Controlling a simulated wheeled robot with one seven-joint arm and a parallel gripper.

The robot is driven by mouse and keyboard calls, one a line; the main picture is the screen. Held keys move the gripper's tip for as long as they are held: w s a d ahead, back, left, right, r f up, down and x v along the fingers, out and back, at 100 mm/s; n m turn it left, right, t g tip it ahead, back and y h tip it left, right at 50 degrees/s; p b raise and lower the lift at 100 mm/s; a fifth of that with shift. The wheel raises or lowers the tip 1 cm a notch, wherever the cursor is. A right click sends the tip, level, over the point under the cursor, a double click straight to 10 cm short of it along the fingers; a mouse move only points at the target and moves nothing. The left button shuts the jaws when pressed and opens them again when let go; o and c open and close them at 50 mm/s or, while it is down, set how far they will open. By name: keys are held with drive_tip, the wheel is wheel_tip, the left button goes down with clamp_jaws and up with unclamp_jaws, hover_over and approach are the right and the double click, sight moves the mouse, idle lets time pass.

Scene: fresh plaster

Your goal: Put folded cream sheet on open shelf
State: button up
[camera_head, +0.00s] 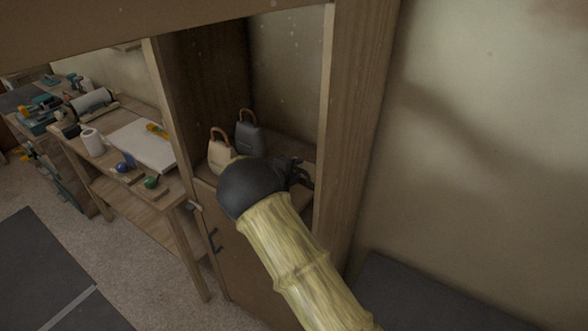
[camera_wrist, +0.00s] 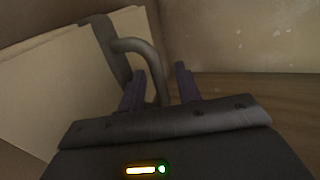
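In the wrist view, a cream, flat-sided bundle (camera_wrist: 45,85) with a dark band and a grey curved handle (camera_wrist: 150,55) fills the left side. It looks like the folded cream sheet, tilted in the picture, and its lower part is hidden. My gripper (camera_wrist: 160,72) has its two dark fingers apart. The handle runs down between them, close to the left finger, with a gap to the right finger. In the head view, my gripper (camera_head: 303,173) is inside the open shelf (camera_head: 300,205) of the wooden cabinet. I cannot make out the bundle there.
A cream bag (camera_head: 219,155) and a dark bag (camera_head: 250,139) with brown handles stand in the shelf, left of my gripper. A cabinet post (camera_head: 350,110) stands close on the right. A workbench (camera_head: 185,190) with a white board (camera_head: 140,143) is at left.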

drive_tip(key=shift+r, duration=0.1)
drive_tip(key=b+v, duration=0.3)
drive_tip(key=v, duration=0.9)
drive_tip(key=shift+w, duration=0.15)
idle(0.8)
drive_tip(key=shift+s, duration=0.2)
drive_tip(key=shift+d, duration=0.1)
drive_tip(key=shift+s, duration=0.1)
